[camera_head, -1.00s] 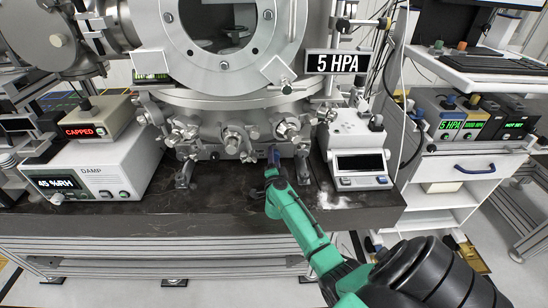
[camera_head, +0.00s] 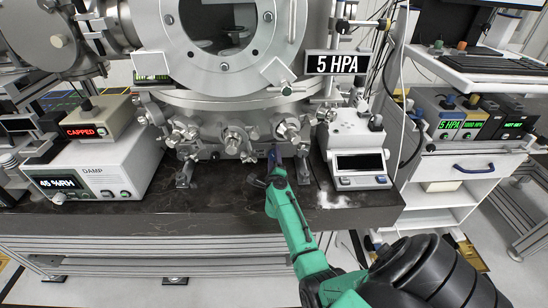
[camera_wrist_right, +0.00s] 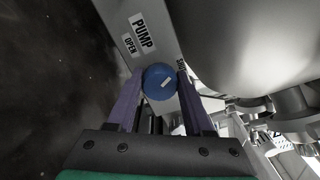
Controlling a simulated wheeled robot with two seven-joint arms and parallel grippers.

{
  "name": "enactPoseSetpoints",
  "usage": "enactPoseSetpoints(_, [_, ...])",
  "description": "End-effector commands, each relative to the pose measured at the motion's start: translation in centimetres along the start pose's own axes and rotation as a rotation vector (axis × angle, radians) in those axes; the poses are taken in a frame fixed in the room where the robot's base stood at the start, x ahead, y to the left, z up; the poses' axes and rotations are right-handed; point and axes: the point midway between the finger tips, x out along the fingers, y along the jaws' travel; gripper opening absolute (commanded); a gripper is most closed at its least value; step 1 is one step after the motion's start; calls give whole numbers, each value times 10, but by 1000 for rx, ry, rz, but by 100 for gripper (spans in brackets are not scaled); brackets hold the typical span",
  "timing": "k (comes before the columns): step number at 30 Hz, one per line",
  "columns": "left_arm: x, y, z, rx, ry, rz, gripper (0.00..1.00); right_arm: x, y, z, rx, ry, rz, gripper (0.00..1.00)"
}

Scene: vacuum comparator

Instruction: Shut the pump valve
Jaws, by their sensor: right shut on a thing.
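The pump valve is a round blue knob (camera_wrist_right: 159,82) with a short white mark, seen in the right wrist view. It sits on a pale plate (camera_wrist_right: 165,42) lettered PUMP and OPEN, with a partly hidden SHUT label (camera_wrist_right: 181,66) near the right finger. My right gripper (camera_wrist_right: 160,88) is shut on the knob, one purple finger on each side. In the head view my right gripper (camera_head: 273,160) reaches the foot of the steel chamber (camera_head: 225,95), and the knob is mostly hidden there. My left gripper is not in view.
Steel ports and fittings (camera_head: 234,140) crowd just above the gripper. A white gauge box (camera_head: 358,165) stands close on the right. The DAMP box (camera_head: 95,170) is at the left. The dark bench top (camera_head: 130,218) is clear in front.

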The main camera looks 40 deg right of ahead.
Motion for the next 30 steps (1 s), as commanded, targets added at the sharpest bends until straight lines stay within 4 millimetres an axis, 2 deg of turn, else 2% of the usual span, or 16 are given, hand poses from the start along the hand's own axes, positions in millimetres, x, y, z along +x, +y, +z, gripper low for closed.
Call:
enactPoseSetpoints(15, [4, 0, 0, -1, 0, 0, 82, 0, 0, 0, 412, 0, 1, 0])
enactPoseSetpoints(30, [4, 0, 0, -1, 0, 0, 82, 0, -1, 0, 528, -1, 1, 0])
